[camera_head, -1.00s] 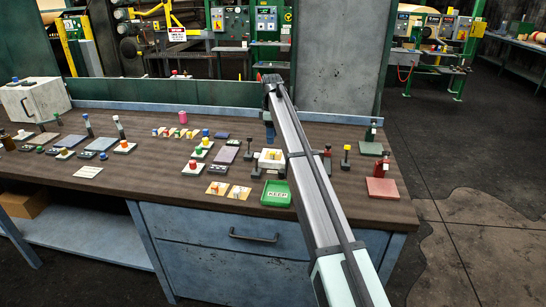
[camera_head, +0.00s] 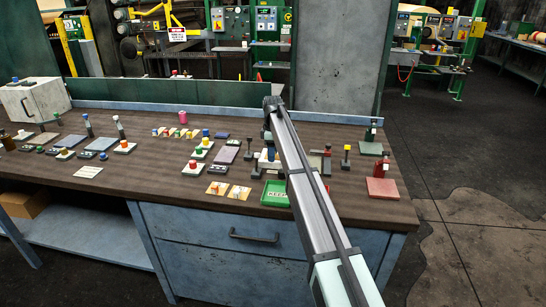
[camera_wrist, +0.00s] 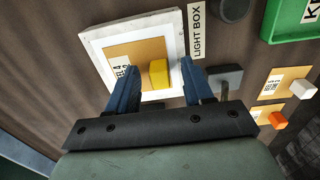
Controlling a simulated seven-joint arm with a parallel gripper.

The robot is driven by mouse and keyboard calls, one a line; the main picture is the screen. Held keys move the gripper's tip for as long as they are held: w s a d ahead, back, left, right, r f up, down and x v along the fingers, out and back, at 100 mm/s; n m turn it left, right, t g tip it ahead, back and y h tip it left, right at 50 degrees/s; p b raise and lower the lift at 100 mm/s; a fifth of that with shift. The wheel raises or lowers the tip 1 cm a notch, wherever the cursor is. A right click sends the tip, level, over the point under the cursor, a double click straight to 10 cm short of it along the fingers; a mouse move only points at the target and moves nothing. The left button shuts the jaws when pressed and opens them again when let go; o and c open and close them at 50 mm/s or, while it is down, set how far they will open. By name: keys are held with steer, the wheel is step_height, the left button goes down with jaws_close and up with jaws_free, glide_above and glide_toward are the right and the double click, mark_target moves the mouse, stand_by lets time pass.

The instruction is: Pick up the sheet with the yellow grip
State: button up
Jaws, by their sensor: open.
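The sheet with the yellow grip (camera_wrist: 158,73) is a tan card lying on a white-framed light box (camera_wrist: 172,22) in the wrist view. The grip is a yellow block standing up from the card, and dark lettering shows on the card's left part. My gripper (camera_wrist: 160,64) is open. In the picture its two blue fingers lie either side of the yellow grip, with gaps; I cannot tell their height over the sheet. In the head view my gripper (camera_head: 268,140) is over the light box (camera_head: 262,166) and hides much of it and the sheet.
A green tray marked KEEP (camera_head: 276,194) stands in front of the light box, partly behind my arm. Two tan cards (camera_head: 217,188) lie to its left. In the wrist view, nearby cards carry a white grip (camera_wrist: 302,88) and an orange grip (camera_wrist: 279,118). Dark posts stand close by.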

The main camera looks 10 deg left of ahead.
jaws_close()
steer(key=shift+r, duration=0.15)
stand_by(0.4)
